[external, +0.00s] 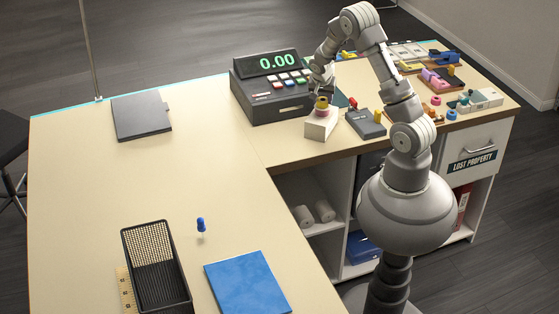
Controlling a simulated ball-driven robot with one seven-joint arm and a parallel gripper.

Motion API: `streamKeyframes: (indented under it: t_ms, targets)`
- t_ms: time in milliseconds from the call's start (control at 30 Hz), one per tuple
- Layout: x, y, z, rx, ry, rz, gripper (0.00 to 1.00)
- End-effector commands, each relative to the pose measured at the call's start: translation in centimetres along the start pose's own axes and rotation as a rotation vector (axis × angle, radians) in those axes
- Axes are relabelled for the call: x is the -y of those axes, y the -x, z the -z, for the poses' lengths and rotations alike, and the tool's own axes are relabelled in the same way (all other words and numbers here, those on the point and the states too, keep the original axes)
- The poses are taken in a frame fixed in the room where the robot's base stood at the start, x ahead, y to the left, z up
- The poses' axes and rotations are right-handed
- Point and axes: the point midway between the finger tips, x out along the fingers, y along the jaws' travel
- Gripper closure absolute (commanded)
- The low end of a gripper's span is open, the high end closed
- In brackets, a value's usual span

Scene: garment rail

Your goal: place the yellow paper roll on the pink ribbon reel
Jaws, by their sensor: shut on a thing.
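The yellow paper roll (321,103) is small, with a dark top or opening, and sits between the fingers of my gripper (321,97). My gripper points down and is shut on the roll. The pink ribbon reel (322,112) shows directly below the roll, on top of a cream box (320,126). The roll lines up over the reel; at this size I cannot tell whether it rests on it or hovers just above. My fingers partly hide the roll's upper part.
A cash register (278,88) stands close on the left. A dark grey device (365,123) sits right of the box. Small coloured items and trays crowd the counter's right end. A black mesh basket (157,268) and blue folder (247,283) lie in front; the counter's middle is clear.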

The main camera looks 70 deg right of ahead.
Motion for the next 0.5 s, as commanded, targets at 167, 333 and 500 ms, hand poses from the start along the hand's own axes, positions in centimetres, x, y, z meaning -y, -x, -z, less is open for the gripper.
streamKeyframes:
  t_ms: [167,333,500]
  targets:
    - [0.0,-0.33,-0.15,0.0,0.0,0.0,0.82]
    - [-0.01,-0.24,-0.12,0.0,0.0,0.0,0.28]
    - [-0.01,-0.23,-0.11,0.0,0.0,0.0,0.28]
